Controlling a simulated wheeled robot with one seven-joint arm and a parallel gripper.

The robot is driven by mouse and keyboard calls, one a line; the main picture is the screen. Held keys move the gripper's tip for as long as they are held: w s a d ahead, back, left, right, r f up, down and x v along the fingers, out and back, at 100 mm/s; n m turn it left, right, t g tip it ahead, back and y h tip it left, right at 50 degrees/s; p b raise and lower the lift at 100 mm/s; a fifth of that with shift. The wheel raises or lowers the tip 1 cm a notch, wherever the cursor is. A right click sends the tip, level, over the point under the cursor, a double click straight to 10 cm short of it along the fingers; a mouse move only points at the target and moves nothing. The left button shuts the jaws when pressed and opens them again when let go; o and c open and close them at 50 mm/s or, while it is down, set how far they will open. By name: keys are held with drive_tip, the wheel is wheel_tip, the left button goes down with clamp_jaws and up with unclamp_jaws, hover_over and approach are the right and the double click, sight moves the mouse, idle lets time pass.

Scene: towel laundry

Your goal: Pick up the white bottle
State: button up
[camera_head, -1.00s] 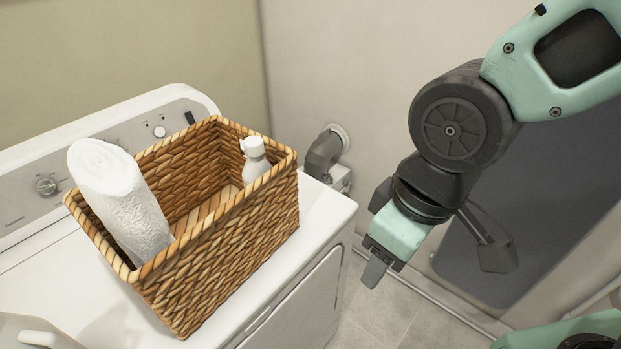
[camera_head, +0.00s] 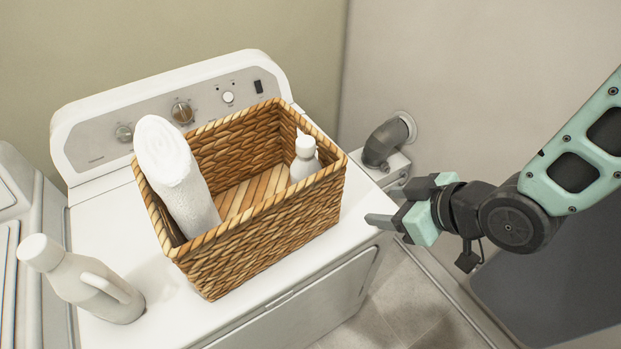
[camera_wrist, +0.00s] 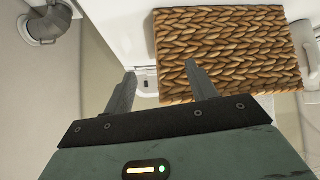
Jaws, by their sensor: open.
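A small white bottle (camera_head: 305,158) stands inside the wicker basket (camera_head: 262,222), in its right end; its lower part is hidden by the basket's front wall. A larger white jug-shaped bottle with a handle (camera_head: 88,284) stands on the machine top to the left of the basket. My gripper (camera_head: 372,221) is open and empty, just right of the basket and outside it. In the wrist view my two fingers (camera_wrist: 162,84) are apart, pointing toward the basket's woven side (camera_wrist: 225,50).
A white rolled towel (camera_head: 175,175) leans in the basket's left end. The basket sits on a white washing machine (camera_head: 105,205) with a raised control panel. A grey pipe (camera_head: 388,138) comes out of the wall behind my gripper.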

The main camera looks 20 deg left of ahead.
sight(313, 148)
drive_tip(key=s+a+r+t+y+p, duration=0.2)
drive_tip(key=s+r+t+y+p, duration=0.15)
drive_tip(key=r+y+p, duration=0.35)
drive_tip(key=shift+n+y, duration=0.3)
drive_tip(key=shift+y, duration=0.4)
drive_tip(key=b+x, duration=0.2)
drive_tip(key=x, duration=0.1)
drive_tip(key=b+x, duration=0.2)
drive_tip(key=x, duration=0.2)
drive_tip(key=f+b+x, duration=0.1)
drive_tip(key=b+x, duration=0.2)
drive_tip(key=shift+w+a+f, duration=0.1)
drive_tip(key=shift+a, duration=0.15)
drive_tip(key=shift+w+a+f, duration=0.15)
drive_tip(key=shift+w+a, duration=0.15)
drive_tip(key=shift+a, duration=0.2)
drive_tip(key=shift+w+a+p, duration=0.3)
drive_tip(key=shift+a+p, duration=0.15)
drive_tip(key=shift+p, duration=0.4)
drive_tip(key=p+x, duration=0.2)
drive_tip(key=x, duration=0.1)
drive_tip(key=shift+w, duration=0.25)
drive_tip(key=shift+w+a+f+p, duration=0.1)
drive_tip(key=shift+w+a+p, duration=0.1)
drive_tip(key=shift+a+p, duration=0.2)
clamp_jaws()
